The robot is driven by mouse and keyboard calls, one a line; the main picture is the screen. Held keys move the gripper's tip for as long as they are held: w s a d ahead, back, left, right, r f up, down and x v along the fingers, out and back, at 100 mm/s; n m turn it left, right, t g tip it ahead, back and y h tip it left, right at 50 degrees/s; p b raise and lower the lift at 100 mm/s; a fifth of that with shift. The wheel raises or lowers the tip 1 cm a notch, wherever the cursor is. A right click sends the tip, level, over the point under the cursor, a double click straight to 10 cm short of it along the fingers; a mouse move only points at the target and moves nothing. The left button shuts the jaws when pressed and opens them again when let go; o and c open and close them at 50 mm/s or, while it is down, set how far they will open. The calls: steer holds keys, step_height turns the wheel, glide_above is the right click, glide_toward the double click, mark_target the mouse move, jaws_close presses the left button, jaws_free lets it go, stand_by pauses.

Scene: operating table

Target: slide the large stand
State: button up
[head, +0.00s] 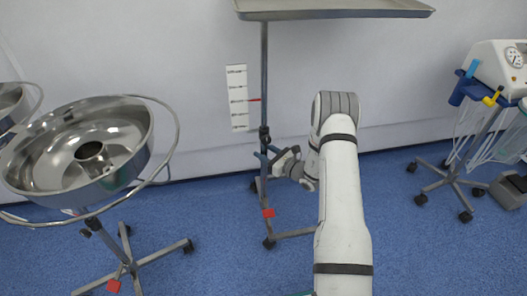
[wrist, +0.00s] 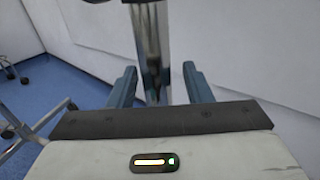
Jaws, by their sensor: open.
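The large stand is a tall thin metal pole (head: 264,70) with a wide flat tray (head: 330,9) on top and a low wheeled base (head: 291,233). My gripper (head: 265,157) is at the pole, below a dark collar. In the wrist view, my gripper (wrist: 159,80) is open. The shiny pole (wrist: 151,45) stands upright between its two blue-grey fingers, with gaps showing on both sides. Whether the pole touches the inside of the palm is hidden.
A white scale card (head: 237,98) is behind the pole, with a red pointer beside it. A steel basin (head: 85,150) on a wheeled stand is at left. A white device on a wheeled stand (head: 490,75) is at right. Blue floor lies between them, and a wall is behind.

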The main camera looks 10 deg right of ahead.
steer(key=p+v, duration=0.2)
steer(key=v, duration=0.5)
stand_by(0.3)
